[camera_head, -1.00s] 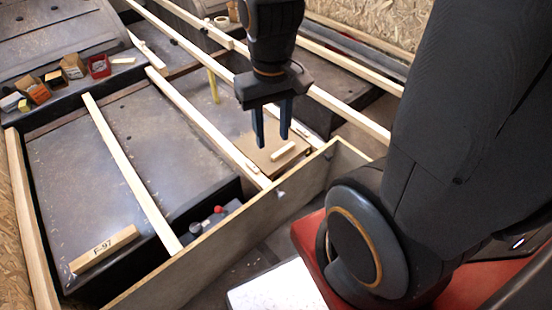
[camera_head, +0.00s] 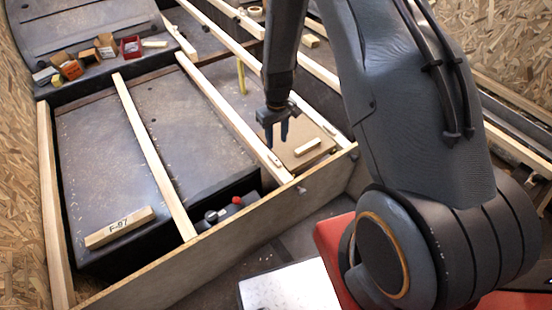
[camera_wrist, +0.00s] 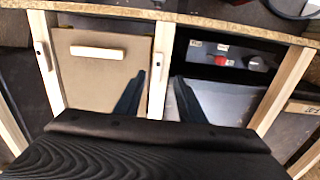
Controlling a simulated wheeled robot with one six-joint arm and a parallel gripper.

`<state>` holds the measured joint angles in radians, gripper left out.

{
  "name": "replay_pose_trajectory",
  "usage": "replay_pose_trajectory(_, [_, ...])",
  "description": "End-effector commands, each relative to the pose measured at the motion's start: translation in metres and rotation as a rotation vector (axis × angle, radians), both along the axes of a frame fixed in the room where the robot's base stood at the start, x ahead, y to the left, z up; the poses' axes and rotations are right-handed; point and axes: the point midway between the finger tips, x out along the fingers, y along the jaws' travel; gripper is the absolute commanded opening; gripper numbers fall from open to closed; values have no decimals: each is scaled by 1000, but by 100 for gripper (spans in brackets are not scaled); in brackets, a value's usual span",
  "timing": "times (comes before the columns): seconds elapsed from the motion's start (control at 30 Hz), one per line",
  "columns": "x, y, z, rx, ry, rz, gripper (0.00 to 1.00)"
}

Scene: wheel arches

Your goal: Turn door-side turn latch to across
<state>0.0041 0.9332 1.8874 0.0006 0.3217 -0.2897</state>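A brown lid (camera_head: 292,152) with a pale wooden handle (camera_head: 308,146) lies between two pale battens. A small pale turn latch (camera_head: 275,159) lies along the batten at the lid's left. Another small latch (camera_head: 331,130) is on the batten at the lid's right. In the wrist view, one latch (camera_wrist: 163,61) is on the middle batten and one (camera_wrist: 41,57) on the left batten, both lengthwise. I cannot tell which is door-side. My gripper (camera_head: 277,142) points down, open and empty, above the left batten near its latch. In the wrist view its fingers (camera_wrist: 160,77) are apart, either side of the middle batten.
A front board (camera_head: 250,222) runs along the near side. A red knob (camera_head: 237,200) and a grey knob (camera_head: 211,215) sit in a dark recess left of the lid. A block marked F-97 (camera_head: 120,228) lies further left. Small boxes (camera_head: 105,45) stand at the back.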

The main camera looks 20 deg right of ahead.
Motion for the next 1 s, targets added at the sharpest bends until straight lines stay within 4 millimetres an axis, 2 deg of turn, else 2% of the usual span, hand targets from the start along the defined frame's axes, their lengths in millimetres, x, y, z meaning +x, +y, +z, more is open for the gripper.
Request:
replay_pose_trajectory(0.03, [3,0,-16,0,2,9,36])
replay_pose_trajectory(0.1, [6,0,-29,0,1,18,36])
replay_pose_trajectory(0.37, [9,0,-54,0,1,30,36])
replay_pose_trajectory(0.7, [9,-1,-102,0,1,29,36])
replay_pose_trajectory(1.0, [10,-1,-120,-1,-1,29,36])
